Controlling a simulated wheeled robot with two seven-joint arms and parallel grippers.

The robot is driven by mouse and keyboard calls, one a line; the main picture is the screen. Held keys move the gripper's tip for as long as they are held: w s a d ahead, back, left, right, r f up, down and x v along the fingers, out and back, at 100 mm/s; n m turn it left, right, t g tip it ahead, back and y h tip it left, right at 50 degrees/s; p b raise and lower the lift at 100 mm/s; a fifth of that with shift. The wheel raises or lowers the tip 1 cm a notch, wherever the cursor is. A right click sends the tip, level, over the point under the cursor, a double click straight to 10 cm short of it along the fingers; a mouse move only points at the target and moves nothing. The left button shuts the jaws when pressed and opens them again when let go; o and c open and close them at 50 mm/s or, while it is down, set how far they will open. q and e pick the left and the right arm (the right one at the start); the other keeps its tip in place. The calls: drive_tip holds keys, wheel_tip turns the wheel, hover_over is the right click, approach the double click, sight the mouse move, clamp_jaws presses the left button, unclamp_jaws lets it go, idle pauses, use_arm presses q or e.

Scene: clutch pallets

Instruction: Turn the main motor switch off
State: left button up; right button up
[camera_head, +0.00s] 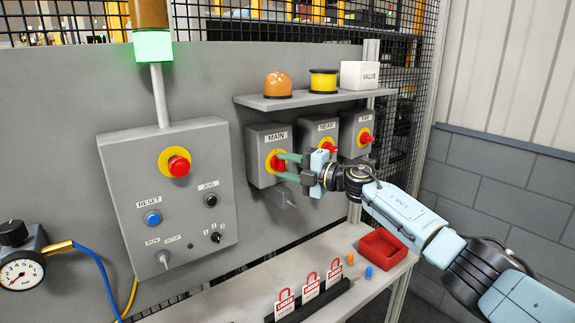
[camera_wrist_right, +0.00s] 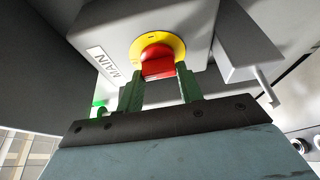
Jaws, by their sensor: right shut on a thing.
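The MAIN switch is a grey box (camera_head: 256,172) with a yellow plate and a red knob (camera_head: 274,161), left of the NEAR and FAR switches on the panel. My right gripper (camera_head: 284,166) reaches in from the right, its green fingers closed on the red knob. In the right wrist view, the red knob (camera_wrist_right: 158,65) sits between the fingertips (camera_wrist_right: 160,80), in front of the yellow plate (camera_wrist_right: 160,45). The MAIN label (camera_wrist_right: 103,63) is tilted there. The fingers partly hide the knob, and I cannot read its exact setting. My left gripper is not in view.
The NEAR switch (camera_head: 325,130) and FAR switch (camera_head: 365,133) stand close to the right, under a shelf (camera_head: 300,101). A control box (camera_head: 190,215) is on the left. Below are a bench with lockout tags (camera_head: 310,285) and a red tray (camera_head: 383,248).

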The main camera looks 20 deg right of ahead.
idle(0.4)
drive_tip(key=o, duration=1)
drive_tip(key=shift+d, duration=0.1)
drive_tip(key=b+v, duration=0.1)
drive_tip(key=v, duration=1.2)
drive_tip(key=shift+s+d+b, duration=0.1)
drive_tip(key=shift+b, duration=0.25)
